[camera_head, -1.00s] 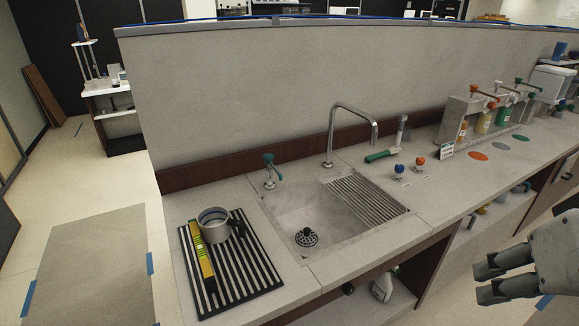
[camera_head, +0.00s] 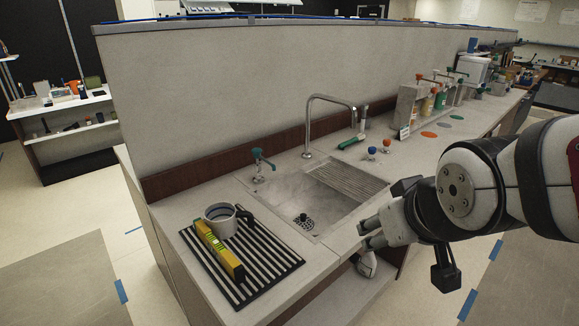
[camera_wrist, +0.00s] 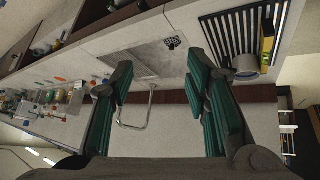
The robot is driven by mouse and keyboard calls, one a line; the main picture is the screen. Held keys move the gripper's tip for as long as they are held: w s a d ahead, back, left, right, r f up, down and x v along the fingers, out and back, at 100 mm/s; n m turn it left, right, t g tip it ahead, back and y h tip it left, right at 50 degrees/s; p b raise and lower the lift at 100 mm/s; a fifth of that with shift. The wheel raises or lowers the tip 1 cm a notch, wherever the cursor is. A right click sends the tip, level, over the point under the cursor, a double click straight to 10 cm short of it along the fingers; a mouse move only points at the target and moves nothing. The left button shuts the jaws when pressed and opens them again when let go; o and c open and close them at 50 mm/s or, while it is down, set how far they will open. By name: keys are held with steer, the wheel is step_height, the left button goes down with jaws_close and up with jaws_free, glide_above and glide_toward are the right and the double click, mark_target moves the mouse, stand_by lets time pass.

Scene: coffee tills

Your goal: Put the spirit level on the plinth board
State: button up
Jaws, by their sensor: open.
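The yellow spirit level (camera_head: 219,250) lies on a black ribbed mat (camera_head: 262,283) at the counter's near left end, close beside a grey mug (camera_head: 226,220). It also shows at the right of the wrist view (camera_wrist: 267,42). My gripper (camera_head: 371,231) is open and empty, over the counter's front edge right of the sink, well apart from the level. Its green-padded fingers (camera_wrist: 160,82) stand wide apart in the wrist view. I cannot tell for certain which thing is the plinth board; a dark brown strip (camera_head: 222,170) runs along the wall behind the counter.
Bottles (camera_head: 427,105) are farther right. A white shelf unit (camera_head: 75,135) stands back left. Floor is clear at left.

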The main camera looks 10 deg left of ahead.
steer(key=w+a+f+n+t+y+b, duration=0.1)
steer(key=w+a+f+n+y+b, duration=0.15)
steer(key=a+f, duration=0.3)
steer(key=w+a+f+n+y+b, duration=0.1)
steer(key=w+a+f, duration=0.35)
steer(key=a, duration=0.25)
steer(key=n+y+b, duration=0.2)
steer(key=y+b, duration=0.2)
steer(key=y, duration=0.1)
glide_toward(218, 244)
steer(key=b+x, duration=0.2)
steer(key=x, duration=0.1)
steer(key=shift+a+f+y, duration=0.25)
steer(key=shift+a+f, duration=0.05)
steer(key=shift+w+d+b+x, duration=0.1)
steer(key=shift+w+b+x, duration=0.1)
steer(key=shift+x, duration=1.4)
steer(key=shift+w+d+b+x, duration=0.1)
steer(key=shift+b+x, duration=0.1)
steer(key=shift+x, duration=1.45)
steer(key=shift+s, duration=0.1)
steer(key=shift+c, duration=0.5)
steer(key=shift+r, duration=0.1)
jaws_close()
